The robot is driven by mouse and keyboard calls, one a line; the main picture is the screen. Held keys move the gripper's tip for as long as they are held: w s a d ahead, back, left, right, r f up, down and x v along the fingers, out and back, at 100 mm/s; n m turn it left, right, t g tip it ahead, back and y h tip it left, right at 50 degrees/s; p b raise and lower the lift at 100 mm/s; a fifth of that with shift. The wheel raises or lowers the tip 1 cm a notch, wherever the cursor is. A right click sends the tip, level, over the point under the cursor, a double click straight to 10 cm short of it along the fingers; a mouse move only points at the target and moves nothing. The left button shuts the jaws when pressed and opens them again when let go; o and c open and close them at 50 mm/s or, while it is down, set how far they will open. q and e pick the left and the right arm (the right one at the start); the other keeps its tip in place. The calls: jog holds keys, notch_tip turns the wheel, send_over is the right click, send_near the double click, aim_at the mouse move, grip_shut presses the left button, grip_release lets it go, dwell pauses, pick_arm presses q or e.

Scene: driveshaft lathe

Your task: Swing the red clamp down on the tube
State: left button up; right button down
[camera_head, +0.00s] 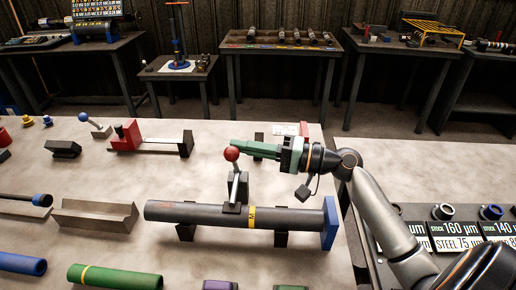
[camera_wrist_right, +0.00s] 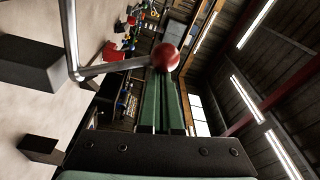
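The red clamp's round red knob (camera_head: 232,153) tops a grey metal lever (camera_head: 234,188) that stands nearly upright. Its dark foot (camera_head: 234,208) is at the dark grey tube (camera_head: 180,211), which lies level on supports and has a yellow band. My right gripper (camera_head: 236,146) reaches in from the right, its green fingers together above the tube. Their tips are at the knob. In the right wrist view the red knob (camera_wrist_right: 166,57) covers the tips of the fingers (camera_wrist_right: 162,105), with no ball between them that I can see. Actual contact is unclear. My left gripper is out of view.
A blue end plate (camera_head: 330,222) stands at the tube's right end. A grey trough (camera_head: 95,215), a red slide fixture (camera_head: 128,135) and a green tube (camera_head: 115,277) lie to the left. Labelled stock panels (camera_head: 455,237) are at the right.

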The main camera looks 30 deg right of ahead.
pick_arm(q)
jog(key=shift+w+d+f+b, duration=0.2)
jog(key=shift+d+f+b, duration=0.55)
jog(key=shift+b, duration=0.6)
pick_arm(e)
jog(key=v, duration=1.2)
jog(key=shift+s, duration=0.2)
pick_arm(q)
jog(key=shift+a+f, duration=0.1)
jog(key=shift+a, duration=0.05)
pick_arm(e)
jog(key=shift+d, duration=0.15)
